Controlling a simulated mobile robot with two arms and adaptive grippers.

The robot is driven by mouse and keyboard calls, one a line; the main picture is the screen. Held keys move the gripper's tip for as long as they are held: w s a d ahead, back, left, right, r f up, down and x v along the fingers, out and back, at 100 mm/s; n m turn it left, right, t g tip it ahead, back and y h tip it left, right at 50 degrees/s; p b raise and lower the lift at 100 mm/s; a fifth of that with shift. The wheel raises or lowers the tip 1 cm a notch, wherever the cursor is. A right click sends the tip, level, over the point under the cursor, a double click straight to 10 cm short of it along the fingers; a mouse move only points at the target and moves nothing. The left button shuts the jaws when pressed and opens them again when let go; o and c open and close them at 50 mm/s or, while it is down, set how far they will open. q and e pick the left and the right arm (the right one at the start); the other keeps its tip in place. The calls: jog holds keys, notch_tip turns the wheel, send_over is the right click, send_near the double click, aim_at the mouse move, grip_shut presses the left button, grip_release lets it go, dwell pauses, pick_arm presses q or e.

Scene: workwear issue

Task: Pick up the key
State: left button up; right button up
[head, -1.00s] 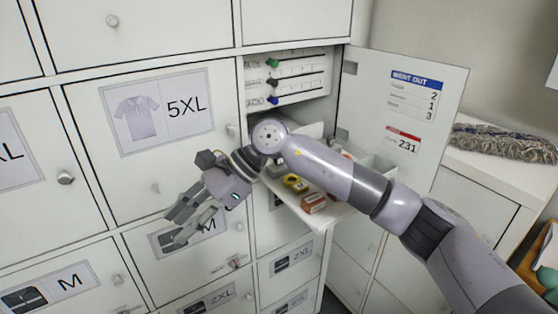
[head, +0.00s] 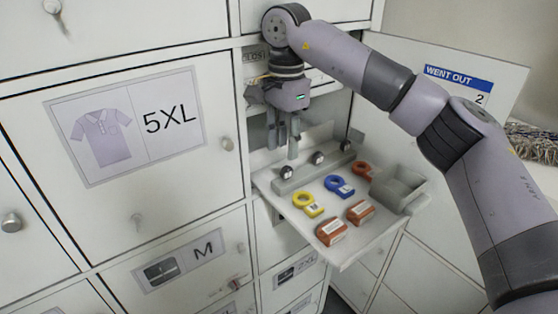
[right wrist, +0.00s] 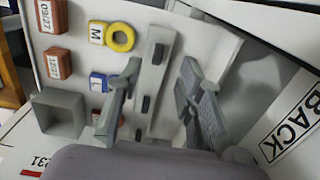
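My right gripper (head: 283,146) points down over the back left of a pull-out shelf (head: 352,245), fingers apart and empty. In the right wrist view its open fingers (right wrist: 161,68) lie either side of a grey slotted rail (right wrist: 157,50). No separate key is clearly recognisable on the shelf. My left gripper is out of view.
Two orange labelled blocks (head: 331,232) (head: 360,212) lie near the shelf's front. A grey open bin (head: 402,190) stands at its right. An open cabinet door (head: 450,125) is to the right, and closed lockers (head: 140,125) fill the left.

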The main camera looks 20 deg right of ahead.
aim_at(286, 167)
jog(key=shift+d, duration=0.1)
jog(key=f+p, duration=0.2)
jog(key=f, duration=0.1)
jog(key=shift+s+d, duration=0.1)
jog(key=shift+s, duration=0.2)
jog(key=f, duration=0.1)
jog(key=f+p, duration=0.1)
jog(key=shift+w+f, duration=0.2)
jog(key=shift+f, duration=0.2)
jog(key=shift+f+p, duration=0.35)
jog(key=shift+f, duration=0.2)
jog(key=c, duration=0.5)
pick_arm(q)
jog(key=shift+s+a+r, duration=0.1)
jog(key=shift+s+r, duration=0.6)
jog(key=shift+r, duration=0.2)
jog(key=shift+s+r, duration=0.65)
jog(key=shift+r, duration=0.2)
pick_arm(e)
grip_shut()
